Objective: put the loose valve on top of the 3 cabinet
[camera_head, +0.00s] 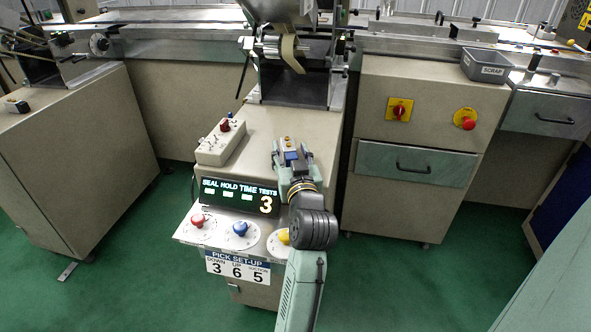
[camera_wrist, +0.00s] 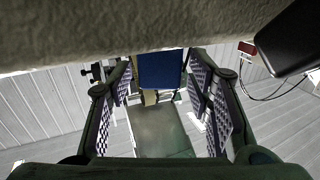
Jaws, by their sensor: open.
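The valve (camera_head: 291,156), a small blue block with brass-coloured parts, is at my gripper's end over the top of the 3 cabinet (camera_head: 262,122). The valve's blue face (camera_wrist: 161,70) also shows in the wrist view, between the fingers and against the edge of a beige surface. My gripper (camera_head: 289,158) is open, with its fingers on both sides of the valve. In the wrist view, the padded fingers (camera_wrist: 165,105) stand apart, with gaps beside the blue block. The valve's underside is hidden, so I cannot tell for sure that it rests on the top.
A beige switch box (camera_head: 221,143) stands on the cabinet top at left, behind the display panel (camera_head: 236,196). Machine parts (camera_head: 297,80) rise behind. A grey SCRAP bin (camera_head: 486,66) stands on the right cabinet. Green floor is free on the right.

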